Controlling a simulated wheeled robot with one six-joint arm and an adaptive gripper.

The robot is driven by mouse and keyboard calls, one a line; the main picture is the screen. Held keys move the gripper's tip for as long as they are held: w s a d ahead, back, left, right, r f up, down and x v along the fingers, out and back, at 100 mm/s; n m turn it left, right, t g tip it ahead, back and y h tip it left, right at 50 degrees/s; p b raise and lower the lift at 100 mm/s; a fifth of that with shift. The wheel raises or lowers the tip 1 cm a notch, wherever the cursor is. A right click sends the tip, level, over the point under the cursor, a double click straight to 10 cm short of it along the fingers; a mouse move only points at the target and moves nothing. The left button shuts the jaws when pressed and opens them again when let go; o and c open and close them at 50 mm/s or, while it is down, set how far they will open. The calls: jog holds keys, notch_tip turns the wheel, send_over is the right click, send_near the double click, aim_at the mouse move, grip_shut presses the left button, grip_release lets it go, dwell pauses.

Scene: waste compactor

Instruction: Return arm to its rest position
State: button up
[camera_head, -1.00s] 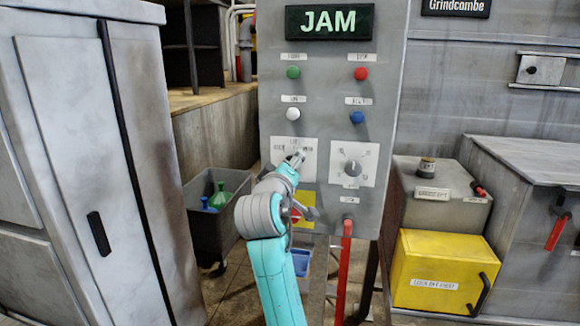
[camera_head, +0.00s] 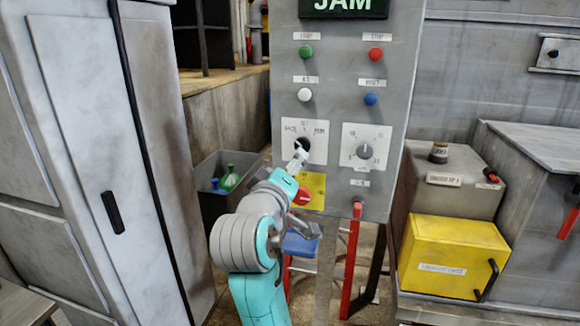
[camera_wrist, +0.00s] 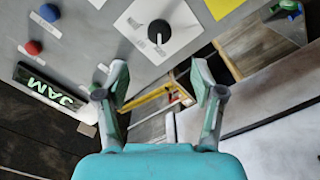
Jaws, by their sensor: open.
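My gripper (camera_head: 299,160) is in front of the grey control panel (camera_head: 345,110), just below the left selector knob (camera_head: 302,145) in the head view. In the wrist view my gripper (camera_wrist: 160,85) has its two fingers spread wide with nothing between them. The wrist view also shows a black selector knob (camera_wrist: 158,32) on a white plate beyond the fingers. My gripper looks apart from the panel in the wrist view. The panel's display (camera_head: 344,6) reads JAM.
A red emergency button (camera_head: 301,197) on a yellow plate sits close beside my wrist. A red lever (camera_head: 358,210) hangs at the panel's bottom. A grey cabinet (camera_head: 80,120) stands left, a dark bin (camera_head: 210,165) with bottles behind, and a yellow box (camera_head: 450,255) right.

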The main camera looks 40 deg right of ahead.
jog(key=shift+f, duration=0.1)
dwell(0.3)
jog(key=s+a+f+n+t+y, duration=0.2)
jog(key=a+f+n+y, duration=0.15)
jog(key=f, duration=0.85)
jog(key=s+a+f+n+t+y, duration=0.2)
jog(key=a+f+t+y, duration=0.15)
jog(key=f, duration=0.85)
jog(key=s+a+f+y, duration=0.2)
jog(key=s+a+f, duration=0.1)
jog(key=s+f, duration=0.3)
jog(key=s+a+f+y, duration=0.2)
jog(key=s+a+f, duration=0.1)
jog(key=s+f, duration=0.25)
jog(key=s+a+m+g+y, duration=0.1)
jog(key=s+m, duration=0.1)
jog(key=s, duration=1.1)
jog(key=s+a+f+m+y, duration=0.1)
jog(key=s+a+m+y, duration=0.1)
jog(key=s, duration=1.1)
jog(key=shift+s+a+m+g, duration=0.15)
jog(key=shift+s+m+g, duration=0.15)
jog(key=shift+m, duration=0.35)
